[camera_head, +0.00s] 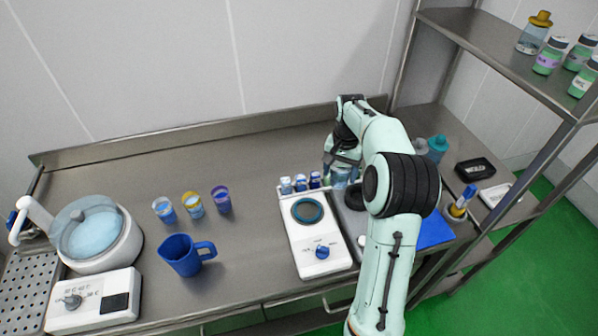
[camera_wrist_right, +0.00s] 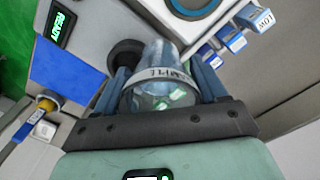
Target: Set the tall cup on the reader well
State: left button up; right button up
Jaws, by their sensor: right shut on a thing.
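My right gripper (camera_wrist_right: 163,88) is shut on a clear cup with a pale lettered band, the tall cup (camera_wrist_right: 160,72). In the head view the cup (camera_head: 341,178) shows below the right gripper (camera_head: 343,168), partly covered by it. A dark round piece (camera_wrist_right: 126,54), perhaps the reader well, lies beside the cup in the wrist view. It also shows in the head view (camera_head: 355,201), partly hidden by my arm. A green READY display (camera_wrist_right: 55,25) is near it. I cannot tell whether the cup touches anything below. My left gripper is out of view.
A white device with a blue-ringed disc (camera_head: 307,210) and knob stands left of the cup, with small blue-and-white vials (camera_head: 300,184) behind it. A blue mat (camera_head: 434,231) lies right. A blue jug (camera_head: 186,255) and several small cups (camera_head: 193,204) stand left. The back middle table is clear.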

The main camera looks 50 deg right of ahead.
jog(key=s+d+f+m, duration=0.1)
jog(key=s+d+m, duration=0.2)
jog(key=s+d, duration=0.2)
jog(key=shift+s+d+f+b, duration=0.1)
jog(key=shift+f+b, duration=0.5)
jog(key=shift+f, duration=0.85)
jog(key=shift+d+f+b, duration=0.1)
jog(key=shift+f+b, duration=0.45)
jog(key=shift+f, duration=0.85)
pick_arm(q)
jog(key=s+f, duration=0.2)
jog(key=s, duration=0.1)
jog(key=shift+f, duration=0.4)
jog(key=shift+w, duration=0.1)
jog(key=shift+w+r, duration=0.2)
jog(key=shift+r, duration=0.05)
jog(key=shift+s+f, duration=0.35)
pick_arm(e)
jog(key=shift+f, duration=0.6)
